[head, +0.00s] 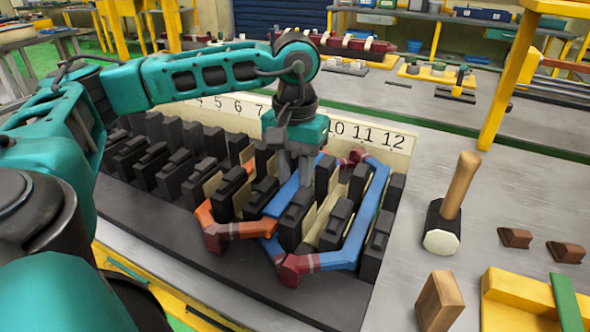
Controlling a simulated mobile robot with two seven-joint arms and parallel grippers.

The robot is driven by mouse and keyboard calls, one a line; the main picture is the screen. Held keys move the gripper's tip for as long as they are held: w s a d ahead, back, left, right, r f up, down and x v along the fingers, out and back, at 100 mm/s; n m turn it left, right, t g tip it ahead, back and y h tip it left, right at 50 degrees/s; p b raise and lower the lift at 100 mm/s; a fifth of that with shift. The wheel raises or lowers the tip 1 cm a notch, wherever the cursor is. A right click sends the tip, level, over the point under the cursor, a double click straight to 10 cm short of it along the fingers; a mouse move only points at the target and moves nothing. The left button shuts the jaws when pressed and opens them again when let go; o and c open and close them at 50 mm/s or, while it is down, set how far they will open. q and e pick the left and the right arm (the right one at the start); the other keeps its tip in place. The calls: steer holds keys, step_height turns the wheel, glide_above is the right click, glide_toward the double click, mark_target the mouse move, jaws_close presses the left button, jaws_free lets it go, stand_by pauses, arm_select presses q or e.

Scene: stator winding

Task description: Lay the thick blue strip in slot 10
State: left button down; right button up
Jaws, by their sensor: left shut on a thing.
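The thick blue strip (290,196) is the left leg of a blue loop with dark red corners. It runs slantwise between the black teeth, from near label 10 (337,128) toward the front edge. My left gripper (294,170) points down and is shut on the strip's upper part. The gripper hides part of the strip and the labels left of 10. I cannot tell how deep the strip sits in the slot. The loop's right leg (373,205) lies farther right, and its front part (338,260) overhangs the front of the teeth. My right gripper is not in view.
An orange coil (205,214) lies among the teeth just left of the blue loop. A mallet (446,213), a wooden block (439,300), small brown blocks (516,237) and a yellow-green fixture (520,292) stand on the right of the table. A yellow post (510,80) rises behind.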

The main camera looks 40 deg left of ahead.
mark_target(295, 182)
arm_select(q)
steer(key=c, duration=0.7)
jaws_free()
steer(key=shift+c, duration=0.2)
steer(key=shift+r, duration=0.2)
steer(key=shift+r+p, duration=0.55)
steer(key=shift+r, duration=0.05)
step_height(295, 182, up, 8)
steer(key=p, duration=0.5)
steer(key=shift+f, duration=0.25)
